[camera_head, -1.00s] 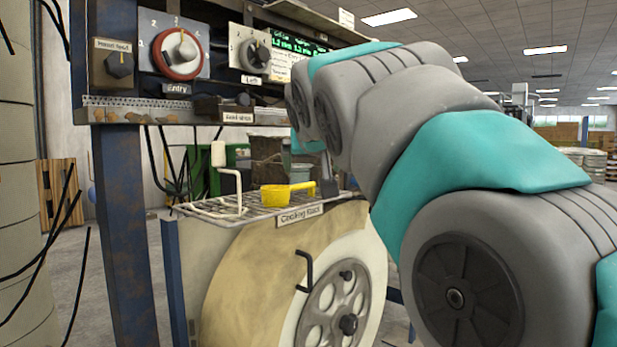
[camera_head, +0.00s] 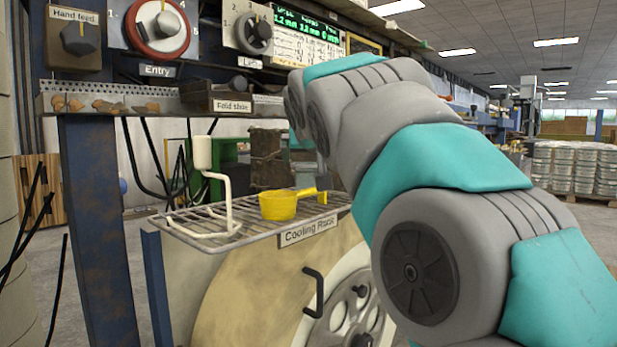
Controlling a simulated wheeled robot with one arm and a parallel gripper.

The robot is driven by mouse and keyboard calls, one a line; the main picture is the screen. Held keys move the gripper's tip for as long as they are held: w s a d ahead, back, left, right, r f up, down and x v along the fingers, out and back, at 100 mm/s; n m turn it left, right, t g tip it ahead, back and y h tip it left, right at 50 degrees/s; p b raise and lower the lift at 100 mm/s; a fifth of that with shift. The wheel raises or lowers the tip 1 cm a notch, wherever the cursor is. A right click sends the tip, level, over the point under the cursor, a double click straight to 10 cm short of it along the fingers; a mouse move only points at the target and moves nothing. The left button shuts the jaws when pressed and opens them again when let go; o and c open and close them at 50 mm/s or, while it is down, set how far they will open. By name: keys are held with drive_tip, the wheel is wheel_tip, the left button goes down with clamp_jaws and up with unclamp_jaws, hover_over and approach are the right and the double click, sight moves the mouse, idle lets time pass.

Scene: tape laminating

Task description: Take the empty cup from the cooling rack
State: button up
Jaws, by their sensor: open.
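A yellow cup (camera_head: 278,205) with a handle pointing right sits upright on the wire cooling rack (camera_head: 215,236), right of the rack's middle. Its inside is too small to read for contents. The rack bears a "Cooling Rack" label on its front edge. My grey and teal arm (camera_head: 425,165) fills the right of the view and reaches toward the machine. My gripper cannot be made out; the arm's far end is hidden behind its own links, beside the cup handle.
A rusty brown container (camera_head: 267,160) stands behind the cup. A control panel with dials (camera_head: 158,30) and a shelf overhang the rack. A blue post (camera_head: 100,220) stands at left.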

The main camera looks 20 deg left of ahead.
sight(308, 163)
drive_tip(key=x, duration=0.4)
drive_tip(key=shift+w+a, duration=0.15)
drive_tip(key=shift+a, duration=0.05)
drive_tip(key=shift+f, duration=0.1)
drive_tip(key=c, duration=1.1)
drive_tip(key=shift+c, duration=0.2)
